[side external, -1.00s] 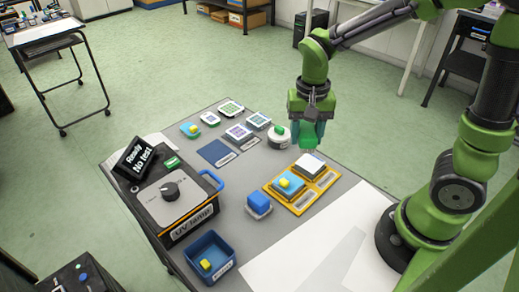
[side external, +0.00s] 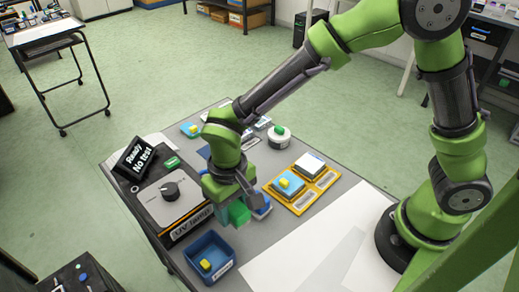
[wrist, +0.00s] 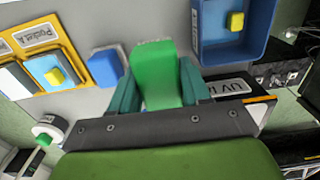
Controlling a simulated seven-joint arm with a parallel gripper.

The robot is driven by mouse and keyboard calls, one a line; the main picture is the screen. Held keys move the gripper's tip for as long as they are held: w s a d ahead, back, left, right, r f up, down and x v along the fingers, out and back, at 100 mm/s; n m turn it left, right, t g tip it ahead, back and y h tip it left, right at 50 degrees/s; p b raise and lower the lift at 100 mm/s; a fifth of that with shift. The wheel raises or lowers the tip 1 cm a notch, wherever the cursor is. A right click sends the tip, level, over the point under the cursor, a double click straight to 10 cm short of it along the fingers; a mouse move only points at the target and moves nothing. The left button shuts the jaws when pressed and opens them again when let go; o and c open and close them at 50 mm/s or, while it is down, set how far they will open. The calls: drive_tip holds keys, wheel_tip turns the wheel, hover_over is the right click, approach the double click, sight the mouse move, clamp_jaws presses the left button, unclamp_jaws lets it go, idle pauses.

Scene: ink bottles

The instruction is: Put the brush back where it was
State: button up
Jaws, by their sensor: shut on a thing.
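My gripper (side external: 230,209) is shut on a green block-shaped thing (side external: 239,213), which I take to be the brush. In the wrist view the green brush (wrist: 152,72) sits between the teal fingers, and its far edge looks slightly rough. In the side view my gripper is between the UV lamp box (side external: 176,205) and a blue block (side external: 262,210), which it partly hides. The blue block also shows in the wrist view (wrist: 103,68), left of the brush. I cannot tell how high the brush is above the table.
A blue bin (side external: 209,258) with a yellow-topped piece inside stands at the table's front. A yellow tray (side external: 301,195) holds a blue piece and a white piece. A white round pot (side external: 279,138) with a green top is behind it. White sheets (side external: 320,240) cover the right front.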

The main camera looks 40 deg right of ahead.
sight(234, 221)
drive_tip(key=shift+f, duration=2.5)
drive_tip(key=shift+f, duration=0.1)
drive_tip(key=o, duration=0.7)
drive_tip(key=shift+c, duration=0.2)
wheel_tip(234, 221, up, 12)
drive_tip(key=shift+w+f, duration=0.1)
drive_tip(key=s+d+r+m+t, duration=0.1)
drive_tip(key=s+d+r+t, duration=0.1)
drive_tip(key=d+r, duration=0.2)
drive_tip(key=s+d+r+m+t+y, duration=0.1)
drive_tip(key=s+d+r+t, duration=0.2)
drive_tip(key=d, duration=0.7)
drive_tip(key=s+d+r+m+t, duration=0.2)
drive_tip(key=d+r, duration=0.3)
drive_tip(key=d, duration=0.2)
drive_tip(key=shift+s+d+y, duration=0.25)
drive_tip(key=shift+s+y, duration=0.15)
